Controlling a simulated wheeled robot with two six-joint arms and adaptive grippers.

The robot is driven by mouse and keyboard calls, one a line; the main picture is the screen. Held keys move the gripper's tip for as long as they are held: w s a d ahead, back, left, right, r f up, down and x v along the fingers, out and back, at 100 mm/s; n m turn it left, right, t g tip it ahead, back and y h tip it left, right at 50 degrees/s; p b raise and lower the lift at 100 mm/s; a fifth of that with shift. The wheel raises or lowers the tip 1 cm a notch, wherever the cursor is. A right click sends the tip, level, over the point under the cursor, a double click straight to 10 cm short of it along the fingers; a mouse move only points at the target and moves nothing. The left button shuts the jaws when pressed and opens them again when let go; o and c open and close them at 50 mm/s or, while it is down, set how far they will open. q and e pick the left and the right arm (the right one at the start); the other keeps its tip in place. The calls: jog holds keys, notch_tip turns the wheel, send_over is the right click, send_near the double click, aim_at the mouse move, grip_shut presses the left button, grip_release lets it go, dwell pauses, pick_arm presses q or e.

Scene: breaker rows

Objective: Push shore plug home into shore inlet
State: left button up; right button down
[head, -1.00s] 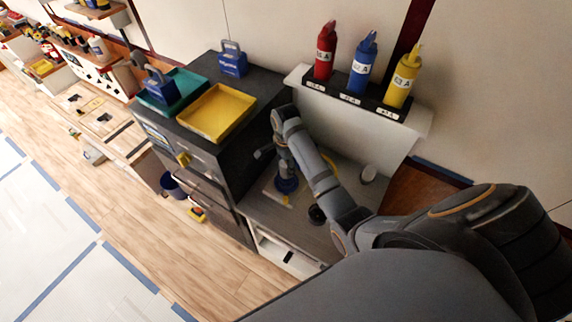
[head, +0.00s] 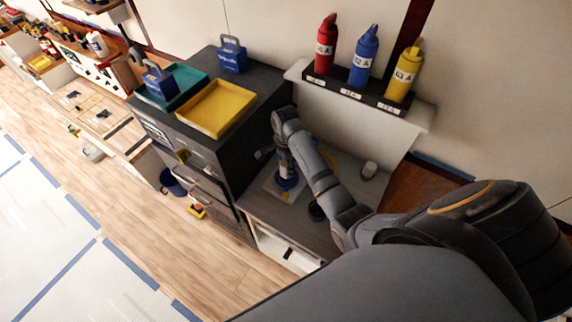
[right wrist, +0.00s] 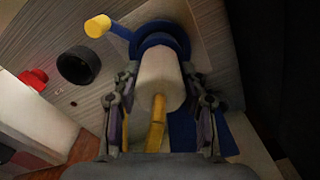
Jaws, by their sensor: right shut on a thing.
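The shore plug is a white cylinder (right wrist: 159,80) with a yellow cable (right wrist: 157,122) trailing from its near end. My right gripper (right wrist: 160,88) is shut on it, with one finger on each side. The shore inlet shows as a blue ring (right wrist: 160,42) at the plug's far end. The plug lines up with the ring, but its front end is hidden, so I cannot tell how deep it sits. In the head view my right gripper (head: 284,160) points down above the blue ring (head: 287,183) on a pale plate. My left gripper is out of view.
A yellow cap on a blue strap (right wrist: 97,26) sits beside the inlet. A black round piece (right wrist: 77,65) and a red knob (right wrist: 34,77) are nearby. A dark cabinet (head: 232,120) stands left of the worktop, and a shelf of bottles (head: 355,98) behind.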

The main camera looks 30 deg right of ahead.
jog(key=shift+f, duration=0.45)
jog(key=c, duration=0.8)
grip_release()
jog(key=shift+o, duration=0.8)
notch_tip(320, 180, up, 8)
jog(key=shift+f, duration=0.2)
